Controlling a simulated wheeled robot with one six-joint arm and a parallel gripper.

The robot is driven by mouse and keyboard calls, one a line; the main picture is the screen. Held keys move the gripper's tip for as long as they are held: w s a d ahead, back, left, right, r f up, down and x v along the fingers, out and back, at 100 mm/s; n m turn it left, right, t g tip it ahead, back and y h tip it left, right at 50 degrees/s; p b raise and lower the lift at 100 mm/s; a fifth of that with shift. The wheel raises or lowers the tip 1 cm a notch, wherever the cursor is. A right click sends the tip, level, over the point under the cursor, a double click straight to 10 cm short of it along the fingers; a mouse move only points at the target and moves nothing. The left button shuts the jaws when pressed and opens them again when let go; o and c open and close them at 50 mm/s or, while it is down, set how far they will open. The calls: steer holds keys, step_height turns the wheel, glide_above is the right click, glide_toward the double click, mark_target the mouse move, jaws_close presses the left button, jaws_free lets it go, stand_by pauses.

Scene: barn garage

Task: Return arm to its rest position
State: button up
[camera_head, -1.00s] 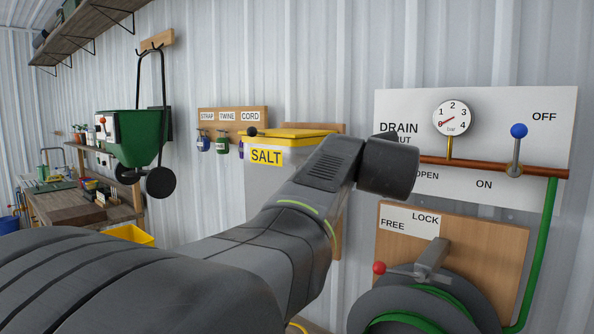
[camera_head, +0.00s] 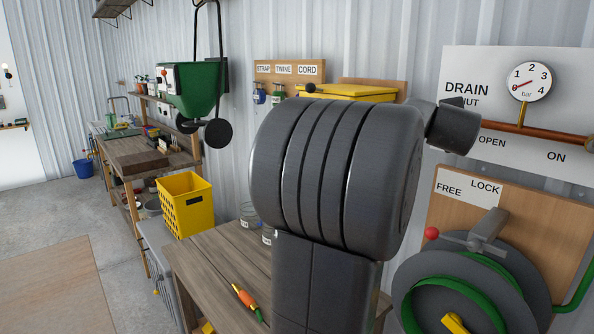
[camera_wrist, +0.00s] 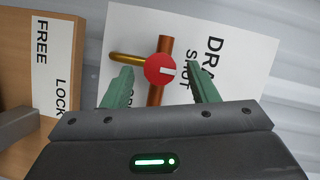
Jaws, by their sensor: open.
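My gripper (camera_wrist: 160,82) shows in the wrist view with its two green fingers spread apart and nothing held between them. Behind the gap is a red round knob (camera_wrist: 160,70) on a copper pipe in front of the white DRAIN panel (camera_wrist: 225,60); I cannot tell the distance to it. In the head view my arm fills the middle and hides much of the wall, the yellow salt bin (camera_head: 358,92) and part of the bench. My gripper's fingers do not show in the head view.
A hose reel (camera_head: 470,285) with a red-tipped lever stands on a wooden board at right. A wooden bench (camera_head: 215,262) with an orange-and-green tool (camera_head: 246,298) is close below. A yellow crate (camera_head: 185,203) and a green spreader (camera_head: 190,90) are left. The floor at far left is open.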

steer(key=shift+w+d, duration=0.15)
steer(key=shift+w, duration=0.2)
